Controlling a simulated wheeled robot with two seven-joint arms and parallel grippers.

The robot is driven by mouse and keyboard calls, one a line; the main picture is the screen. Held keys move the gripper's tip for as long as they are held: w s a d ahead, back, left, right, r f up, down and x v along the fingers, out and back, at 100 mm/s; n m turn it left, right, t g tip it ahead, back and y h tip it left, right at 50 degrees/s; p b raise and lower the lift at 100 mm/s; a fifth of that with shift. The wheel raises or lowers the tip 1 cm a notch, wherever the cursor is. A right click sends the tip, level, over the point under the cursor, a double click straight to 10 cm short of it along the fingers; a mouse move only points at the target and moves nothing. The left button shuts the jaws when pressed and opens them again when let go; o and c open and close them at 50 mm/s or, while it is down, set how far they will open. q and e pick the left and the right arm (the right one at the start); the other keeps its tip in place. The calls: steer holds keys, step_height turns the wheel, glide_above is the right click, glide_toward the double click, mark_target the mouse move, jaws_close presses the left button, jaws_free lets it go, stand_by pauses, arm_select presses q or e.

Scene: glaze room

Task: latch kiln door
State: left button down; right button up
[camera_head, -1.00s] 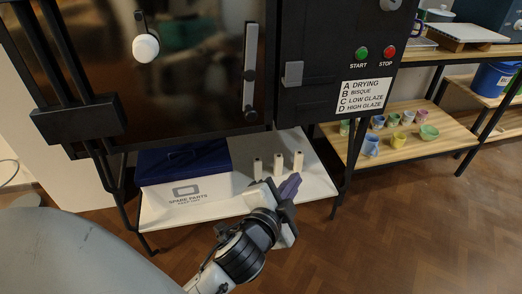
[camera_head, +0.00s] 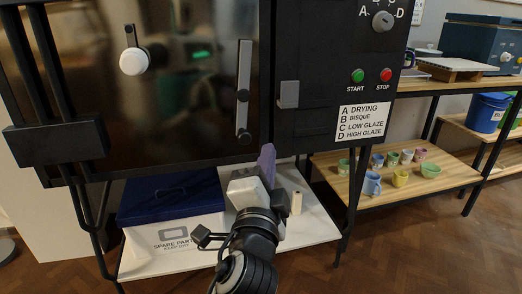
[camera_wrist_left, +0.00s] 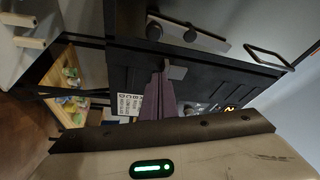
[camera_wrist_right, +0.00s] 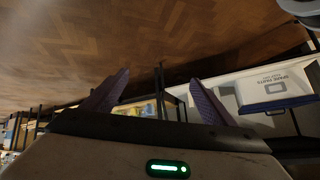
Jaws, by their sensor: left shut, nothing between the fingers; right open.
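The kiln door (camera_head: 190,120) is a dark glossy panel that looks closed against its frame. A grey latch bar (camera_head: 244,75) with dark knobs hangs upright near the door's right edge. A grey catch block (camera_head: 289,94) sits on the frame to its right, apart from the bar. My left gripper (camera_head: 267,153) is shut and empty, its purple fingers pointing up at the kiln's lower edge, below and right of the bar. The left wrist view also shows the fingers (camera_wrist_left: 160,70) and the bar (camera_wrist_left: 190,30). My right gripper (camera_wrist_right: 160,90) is open and empty, with floor and shelving beyond.
A control panel with START and STOP buttons (camera_head: 371,76) is at right. A wooden rack (camera_head: 430,180) with several cups stands beyond.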

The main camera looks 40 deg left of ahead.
arm_select(q)
steer(key=w+a+b, duration=0.1)
steer(key=w+a, duration=0.4)
steer(key=a, duration=0.1)
steer(key=shift+a+b, duration=0.4)
arm_select(e)
steer(key=shift+a+f+n+g, duration=0.3)
steer(key=shift+a+f+g, duration=0.1)
steer(key=shift+a+f, duration=0.2)
arm_select(q)
steer(key=shift+w+f, duration=0.1)
steer(key=shift+w, duration=0.05)
arm_select(e)
steer(key=shift+w+r, duration=0.2)
